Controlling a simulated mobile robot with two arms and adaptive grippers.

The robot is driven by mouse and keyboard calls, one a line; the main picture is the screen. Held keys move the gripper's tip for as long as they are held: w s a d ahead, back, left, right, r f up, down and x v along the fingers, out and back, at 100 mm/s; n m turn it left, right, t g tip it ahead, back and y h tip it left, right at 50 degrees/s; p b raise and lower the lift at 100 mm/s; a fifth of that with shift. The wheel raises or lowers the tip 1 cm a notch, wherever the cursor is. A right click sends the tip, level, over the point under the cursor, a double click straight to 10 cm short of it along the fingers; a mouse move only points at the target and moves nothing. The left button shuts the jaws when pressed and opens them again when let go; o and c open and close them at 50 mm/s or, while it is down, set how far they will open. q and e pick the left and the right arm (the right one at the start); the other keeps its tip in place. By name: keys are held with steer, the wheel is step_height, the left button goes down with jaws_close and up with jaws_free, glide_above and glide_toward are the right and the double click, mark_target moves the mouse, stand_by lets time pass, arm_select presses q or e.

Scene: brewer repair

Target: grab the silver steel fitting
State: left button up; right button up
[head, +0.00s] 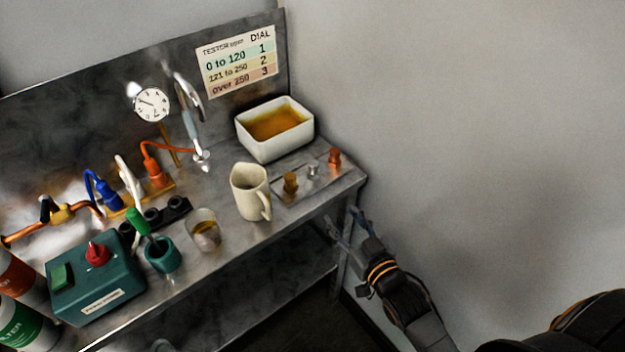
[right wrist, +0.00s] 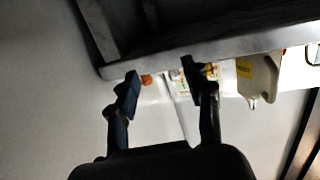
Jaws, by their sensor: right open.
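The silver steel fitting (head: 313,169) stands on a flat metal plate (head: 290,188) at the right end of the bench. It is between a brass fitting (head: 291,183) and a copper fitting (head: 334,157). My right gripper (head: 346,228) is open and empty, beyond the bench's right front corner and below the fittings in the picture. In the right wrist view its two fingers (right wrist: 162,76) are spread near the bench edge, with the copper fitting (right wrist: 147,79) showing between them. I cannot make out the steel fitting clearly there. My left gripper is not in view.
A cream mug (head: 250,192) stands left of the plate, and a white tub of amber liquid (head: 275,130) behind it. A glass (head: 205,230) and a teal tester box (head: 96,282) are further left. The bench edge (right wrist: 190,55) lies close to my right fingers.

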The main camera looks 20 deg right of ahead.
steer(key=t, duration=0.2)
glide_toward(316, 168)
steer(key=shift+y, duration=0.3)
steer(key=w, duration=0.3)
steer(key=w+r, duration=0.1)
steer(key=w, duration=0.1)
steer(key=shift+w+d+p, duration=0.15)
steer(key=shift+w+p, duration=0.15)
steer(key=shift+w, duration=0.45)
steer(key=w, duration=0.1)
steer(key=w+a, duration=0.1)
steer(key=w, duration=0.1)
steer(key=w+p, duration=0.1)
steer(key=shift+w+a+f, duration=0.35)
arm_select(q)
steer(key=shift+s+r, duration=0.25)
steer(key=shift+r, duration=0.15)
arm_select(e)
jaws_close()
